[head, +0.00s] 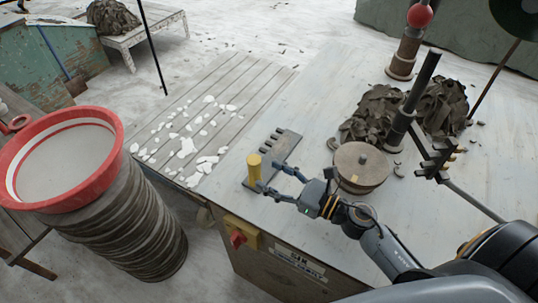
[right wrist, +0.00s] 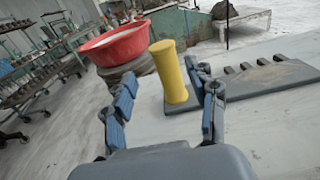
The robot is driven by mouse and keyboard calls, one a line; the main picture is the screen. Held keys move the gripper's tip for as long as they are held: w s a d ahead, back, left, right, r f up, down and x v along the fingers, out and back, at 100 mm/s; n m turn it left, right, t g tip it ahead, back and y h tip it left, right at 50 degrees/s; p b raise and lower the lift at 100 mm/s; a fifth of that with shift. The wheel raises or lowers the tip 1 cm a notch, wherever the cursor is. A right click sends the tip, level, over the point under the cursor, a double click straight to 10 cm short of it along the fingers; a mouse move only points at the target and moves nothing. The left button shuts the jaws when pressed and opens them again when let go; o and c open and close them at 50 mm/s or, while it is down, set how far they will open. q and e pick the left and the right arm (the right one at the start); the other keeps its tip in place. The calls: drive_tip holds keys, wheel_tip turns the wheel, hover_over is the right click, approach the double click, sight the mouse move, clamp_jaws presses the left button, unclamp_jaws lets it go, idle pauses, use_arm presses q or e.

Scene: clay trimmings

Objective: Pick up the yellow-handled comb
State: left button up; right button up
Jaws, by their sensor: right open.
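The comb has an upright yellow cylindrical handle (head: 254,167) at the near left end of a flat dark grey plate with short teeth (head: 278,146). It lies on the pale worktable near its left edge. In the right wrist view the yellow handle (right wrist: 169,72) stands between the lines of the two fingers, closer to the right finger, with the toothed plate (right wrist: 262,80) stretching right. My right gripper (head: 267,177) is open and empty, its blue-grey fingertips close to the handle. I cannot tell whether they touch it. My left gripper is not in view.
A round wooden disc (head: 360,166) stands right of the comb, beside my right wrist. Dark clay trimmings (head: 375,115) lie behind it near a dark post. White scraps (head: 186,148) lie on slatted boards at left. A red-rimmed basin (head: 106,180) stands at far left.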

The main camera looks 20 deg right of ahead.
sight(253, 162)
drive_tip(key=shift+x, duration=0.75)
drive_tip(key=w+p, duration=0.1)
drive_tip(key=w+a, duration=0.1)
drive_tip(key=w+a+r+p, duration=0.1)
drive_tip(key=w, duration=0.1)
drive_tip(key=shift+p, duration=0.3)
drive_tip(key=shift+w+a+f, duration=0.2)
drive_tip(key=shift+w+a, duration=0.05)
drive_tip(key=shift+w, duration=0.1)
drive_tip(key=shift+r, duration=0.1)
clamp_jaws()
